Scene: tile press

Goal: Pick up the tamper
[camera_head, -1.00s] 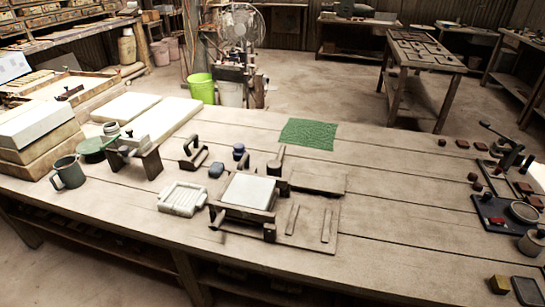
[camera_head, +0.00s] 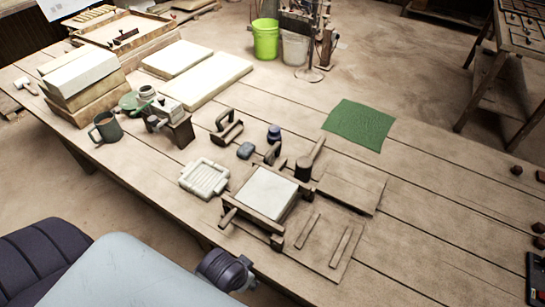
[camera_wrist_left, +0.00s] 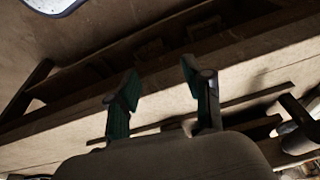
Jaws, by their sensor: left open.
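What looks like the tamper, a dark block with a long rod handle (camera_head: 309,162), stands behind the white-topped press (camera_head: 268,192) on the table in the head view. The handle leans up to the right and nothing holds it. A dark block with an arched handle (camera_head: 227,128) sits further left. My left gripper (camera_wrist_left: 160,76) shows in the left wrist view with its two green-padded fingers apart and nothing between them. My right gripper is out of view.
A white ribbed tray (camera_head: 205,178), a blue-grey lump (camera_head: 246,151) and a dark blue jar (camera_head: 274,133) crowd around the press. A mug (camera_head: 106,127) stands at left. A green cloth (camera_head: 359,124) lies behind.

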